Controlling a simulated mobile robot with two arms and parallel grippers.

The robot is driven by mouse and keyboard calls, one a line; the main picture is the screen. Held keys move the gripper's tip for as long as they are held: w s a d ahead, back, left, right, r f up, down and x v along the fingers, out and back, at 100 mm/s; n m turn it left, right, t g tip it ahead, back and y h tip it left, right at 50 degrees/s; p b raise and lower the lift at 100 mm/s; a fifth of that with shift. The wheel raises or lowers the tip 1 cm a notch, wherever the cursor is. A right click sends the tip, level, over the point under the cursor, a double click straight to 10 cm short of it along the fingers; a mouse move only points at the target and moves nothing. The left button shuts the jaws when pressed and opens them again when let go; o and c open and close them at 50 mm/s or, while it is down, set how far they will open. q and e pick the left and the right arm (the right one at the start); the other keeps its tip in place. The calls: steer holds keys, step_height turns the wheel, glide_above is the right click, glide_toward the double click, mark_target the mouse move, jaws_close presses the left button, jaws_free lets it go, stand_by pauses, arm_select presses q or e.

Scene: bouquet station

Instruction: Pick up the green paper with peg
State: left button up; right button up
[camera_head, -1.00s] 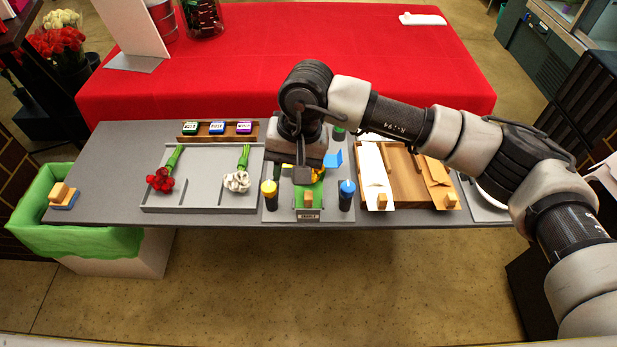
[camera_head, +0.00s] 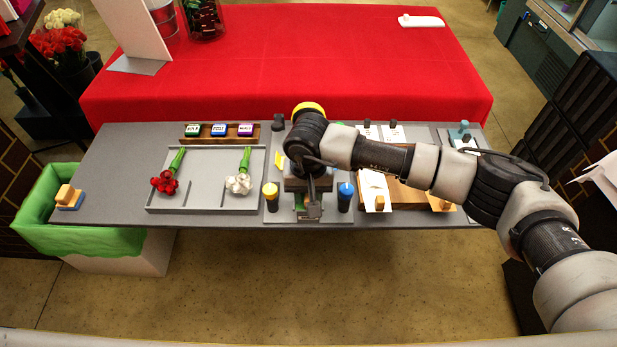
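My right gripper (camera_head: 309,205) points down over the front of the small grey station between two dark cups. It is directly above the place of the green paper (camera_head: 301,212), of which only a small bit shows beneath the gripper. The wooden peg on the paper is mostly hidden by the gripper, so I cannot tell whether the fingers touch it. The finger gap cannot be made out. My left gripper is not in view.
A dark cup with an orange top (camera_head: 270,196) stands close left, and one with a blue top (camera_head: 345,196) close right. A grey tray (camera_head: 205,208) holds red and white flowers. A white paper with peg (camera_head: 374,190) lies on the right.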

steer(key=shift+f, duration=0.2)
jaws_close()
steer(key=shift+r, duration=0.1)
